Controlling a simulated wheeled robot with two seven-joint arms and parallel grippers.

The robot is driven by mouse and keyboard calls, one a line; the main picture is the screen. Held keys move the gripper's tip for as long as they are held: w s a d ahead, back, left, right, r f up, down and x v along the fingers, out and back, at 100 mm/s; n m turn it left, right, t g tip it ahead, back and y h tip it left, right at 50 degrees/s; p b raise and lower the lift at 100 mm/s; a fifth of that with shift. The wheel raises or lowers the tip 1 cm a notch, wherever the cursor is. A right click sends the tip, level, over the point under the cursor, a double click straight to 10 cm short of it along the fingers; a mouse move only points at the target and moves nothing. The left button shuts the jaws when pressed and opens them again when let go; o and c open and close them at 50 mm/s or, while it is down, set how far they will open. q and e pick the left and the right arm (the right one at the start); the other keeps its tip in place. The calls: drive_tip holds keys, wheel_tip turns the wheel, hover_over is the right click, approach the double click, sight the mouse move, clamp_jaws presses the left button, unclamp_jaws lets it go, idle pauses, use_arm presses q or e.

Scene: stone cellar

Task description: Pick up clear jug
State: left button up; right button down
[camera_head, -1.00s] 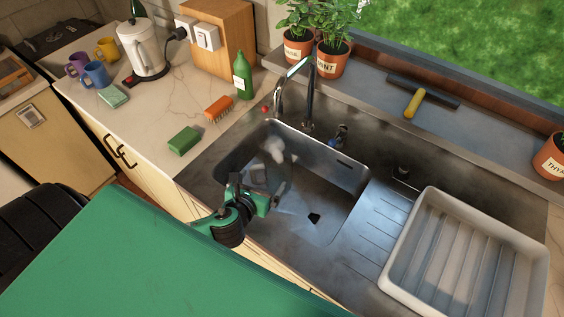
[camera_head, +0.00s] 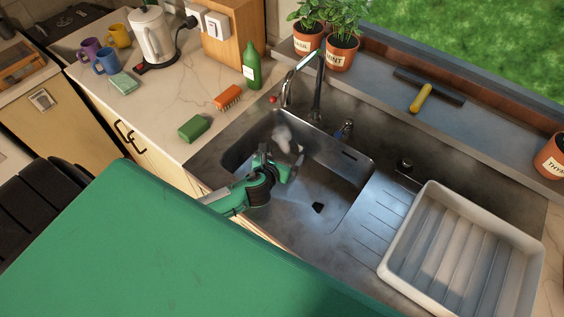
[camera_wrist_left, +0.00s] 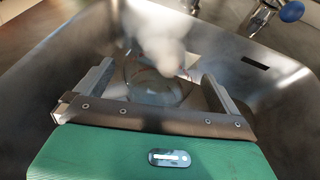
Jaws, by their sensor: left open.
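A clear, see-through round thing, which looks like the clear jug (camera_wrist_left: 158,88), stands in the sink basin in the left wrist view. A whitish blur hides its upper part. In the head view only a pale smudge shows in the back left of the basin, and the jug's outline is hard to make out. My left gripper (camera_head: 280,162) is open and reaches over the front left of the basin. In the left wrist view its two fingers (camera_wrist_left: 155,84) stand apart, left and right of the jug, without clear contact. My right gripper is not in view.
The steel sink (camera_head: 345,205) has a faucet (camera_head: 287,90) behind it and a white drying tray (camera_head: 392,258) to the right.

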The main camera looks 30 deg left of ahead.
use_arm(q)
drive_tip(key=shift+x, duration=1.3)
drive_tip(key=shift+s, duration=0.1)
drive_tip(key=c, duration=1.7)
drive_tip(key=shift+c, duration=0.9)
